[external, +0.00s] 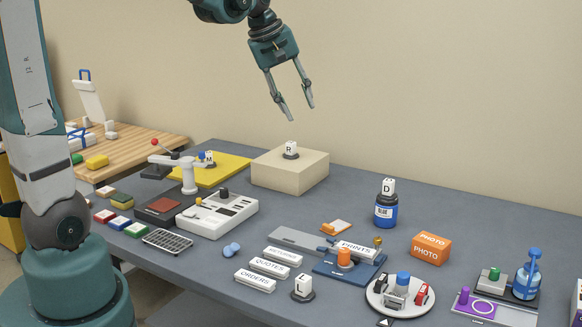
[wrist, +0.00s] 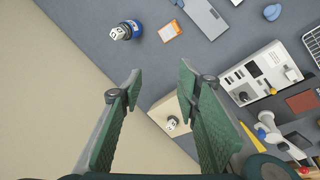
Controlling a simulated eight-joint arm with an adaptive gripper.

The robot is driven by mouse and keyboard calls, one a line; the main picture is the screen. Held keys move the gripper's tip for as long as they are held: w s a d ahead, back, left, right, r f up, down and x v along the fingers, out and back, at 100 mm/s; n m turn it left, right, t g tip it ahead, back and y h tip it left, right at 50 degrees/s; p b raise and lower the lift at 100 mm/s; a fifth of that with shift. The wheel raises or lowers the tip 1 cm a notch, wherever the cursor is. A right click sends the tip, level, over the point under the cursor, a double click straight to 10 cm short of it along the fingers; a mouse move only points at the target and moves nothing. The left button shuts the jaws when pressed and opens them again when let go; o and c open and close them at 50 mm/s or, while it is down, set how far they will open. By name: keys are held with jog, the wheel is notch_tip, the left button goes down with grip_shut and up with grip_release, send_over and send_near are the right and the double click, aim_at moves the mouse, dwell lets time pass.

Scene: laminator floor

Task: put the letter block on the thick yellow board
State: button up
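A letter block D (external: 388,185) sits on a blue ink bottle (external: 386,213). A letter block L (external: 302,286) stands near the front edge. My gripper (external: 299,112) is open and empty, high above the beige box.
A white lamp-like arm (external: 188,175) with a red ball reaches over the yellow board's near side. Bare table lies right of the beige box.

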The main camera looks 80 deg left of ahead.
jog(key=s+d+f+m+t, duration=0.1)
jog(key=s+d+m, duration=0.4)
jog(key=d, duration=0.7)
jog(key=s+d+f+m, duration=0.1)
jog(key=s+d+m, duration=0.4)
jog(key=d, duration=0.6)
jog(key=s+d+f+m+t, duration=0.1)
jog(key=s+d+m, duration=0.5)
jog(key=d, duration=0.6)
jog(key=shift+d+f+m+t+h, duration=0.3)
jog(key=shift+d+f+m+h, duration=0.1)
jog(key=shift+f+m, duration=0.15)
